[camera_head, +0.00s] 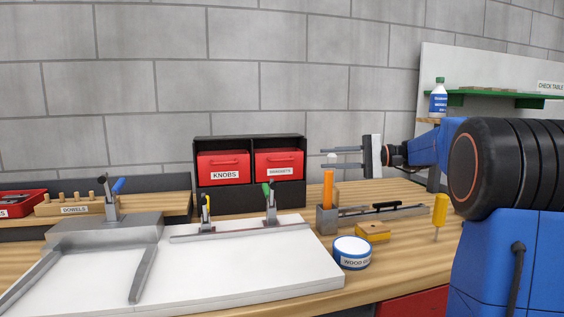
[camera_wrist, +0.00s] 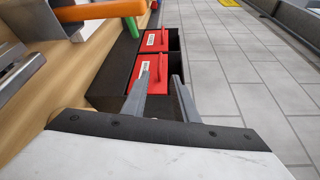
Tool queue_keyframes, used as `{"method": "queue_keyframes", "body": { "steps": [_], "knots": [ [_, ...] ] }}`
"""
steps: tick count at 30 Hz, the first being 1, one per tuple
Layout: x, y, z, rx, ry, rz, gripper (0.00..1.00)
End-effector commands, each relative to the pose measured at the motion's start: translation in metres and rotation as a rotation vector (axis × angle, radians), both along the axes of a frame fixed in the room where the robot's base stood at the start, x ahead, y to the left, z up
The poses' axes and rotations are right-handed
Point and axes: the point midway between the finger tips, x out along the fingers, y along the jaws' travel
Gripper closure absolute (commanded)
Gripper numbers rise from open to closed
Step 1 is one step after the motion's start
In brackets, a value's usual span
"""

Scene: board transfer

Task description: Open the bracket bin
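The bracket bin (camera_head: 279,164) is a red drawer with a white label and a front handle. It sits in the right bay of a black cabinet (camera_head: 248,196) by the wall and looks shut. In the wrist view the nearer red bin (camera_wrist: 148,80) matches its place, with its handle facing right. My gripper (camera_head: 323,157) is to the right of the cabinet, its two grey fingers pointing left. In the wrist view the fingers (camera_wrist: 160,77) are apart with nothing between them, and they stop short of the bin's handle.
The red knobs bin (camera_head: 223,168) fills the cabinet's left bay. An orange-handled tool (camera_head: 327,188) stands in a grey holder right of the cabinet, below my gripper. A white board (camera_head: 240,267) with toggle clamps lies in front. A wood glue tub (camera_head: 352,253) stands nearby.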

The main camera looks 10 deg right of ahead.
Motion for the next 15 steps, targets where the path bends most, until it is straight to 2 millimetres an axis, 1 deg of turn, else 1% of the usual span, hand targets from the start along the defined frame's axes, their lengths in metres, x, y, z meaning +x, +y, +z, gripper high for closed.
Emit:
{"method": "queue_keyframes", "body": {
  "steps": [1,3,15],
  "knots": [
    [0.002,0.009,-0.001,0.0,0.0,0.004,0.74],
    [0.008,0.021,-0.002,-0.001,0.001,0.004,0.74],
    [0.034,0.086,-0.007,-0.001,0.001,0.004,0.74]
  ]
}}
